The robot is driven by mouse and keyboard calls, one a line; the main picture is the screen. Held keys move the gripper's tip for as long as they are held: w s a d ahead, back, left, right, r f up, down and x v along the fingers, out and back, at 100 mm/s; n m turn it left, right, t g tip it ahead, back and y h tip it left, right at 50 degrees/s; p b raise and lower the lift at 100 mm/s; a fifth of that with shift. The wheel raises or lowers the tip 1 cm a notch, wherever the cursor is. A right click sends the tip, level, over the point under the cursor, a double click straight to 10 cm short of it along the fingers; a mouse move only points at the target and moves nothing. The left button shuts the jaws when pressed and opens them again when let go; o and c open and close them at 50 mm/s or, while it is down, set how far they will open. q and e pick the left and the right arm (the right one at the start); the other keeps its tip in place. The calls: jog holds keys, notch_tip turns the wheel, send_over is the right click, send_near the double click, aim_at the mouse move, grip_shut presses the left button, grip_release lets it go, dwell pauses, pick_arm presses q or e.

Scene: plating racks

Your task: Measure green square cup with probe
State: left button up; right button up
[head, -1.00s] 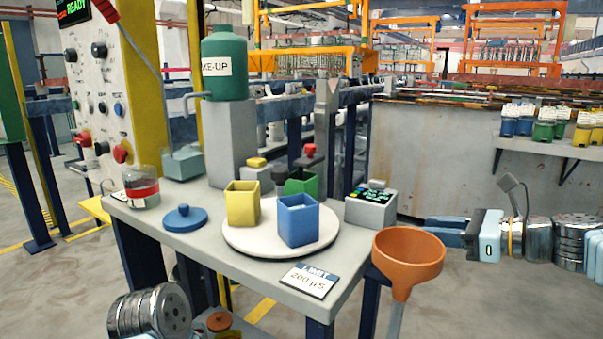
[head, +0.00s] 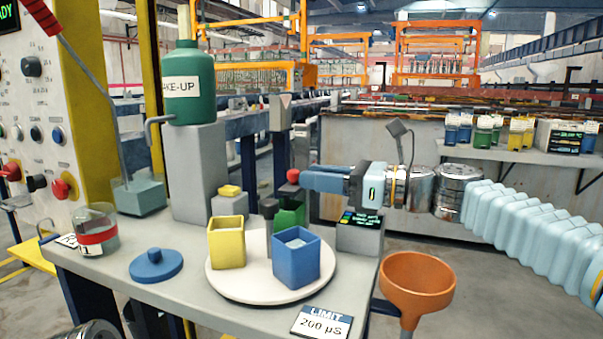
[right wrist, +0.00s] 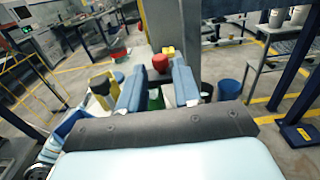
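The green square cup (head: 290,217) stands at the back of a round white turntable (head: 225,284), partly hidden by the blue square cup (head: 297,262). A yellow square cup (head: 227,246) is to its left. A red knob (head: 293,175), seemingly the probe's top, rises behind the green cup; its lower part is hidden. My right gripper (head: 305,180) reaches in from the right at knob height, above and behind the green cup. In the right wrist view its blue fingers are apart, with the red knob (right wrist: 160,63) between and just beyond the tips. My left gripper is out of view.
A meter box (head: 359,237) with a lit display stands right of the turntable. A blue lid (head: 156,265), a jar (head: 96,232) and a limit card (head: 322,323) lie on the table (head: 200,310). An orange funnel (head: 417,283) is at the front right edge.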

jog(key=shift+x, duration=1.65)
jog(key=shift+c, duration=0.3)
grip_shut()
